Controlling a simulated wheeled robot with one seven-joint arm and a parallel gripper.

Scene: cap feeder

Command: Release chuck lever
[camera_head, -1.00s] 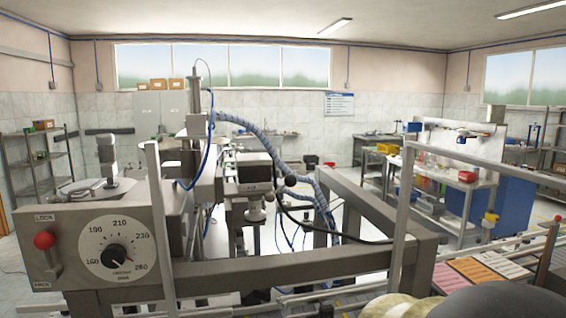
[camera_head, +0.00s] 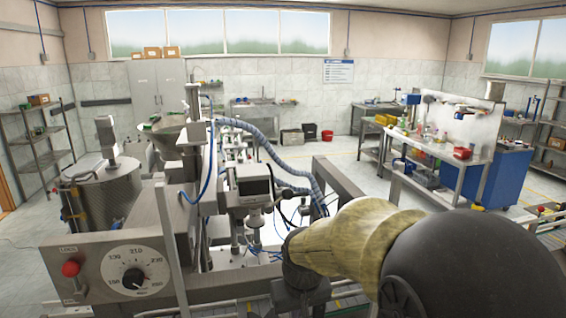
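A lever with a red ball knob (camera_head: 70,268) sits on the left end of the machine's grey front panel, beside a round dial (camera_head: 134,275). Small labels stand above and below the knob, too small to read surely. I cannot tell if this is the chuck lever; no other lever shows clearly. My arm, with a pale yellow cover and a large black joint, reaches in from the lower right. Its dark end, my gripper (camera_head: 302,285), is in front of the machine, well right of the red knob and apart from it. Its fingers cannot be made out.
The machine's steel frame (camera_head: 340,185), central head (camera_head: 250,185) and blue hoses (camera_head: 255,135) stand close behind my gripper. A round steel drum (camera_head: 100,195) is at the left. A workbench (camera_head: 440,150) stands back right, with open floor before it.

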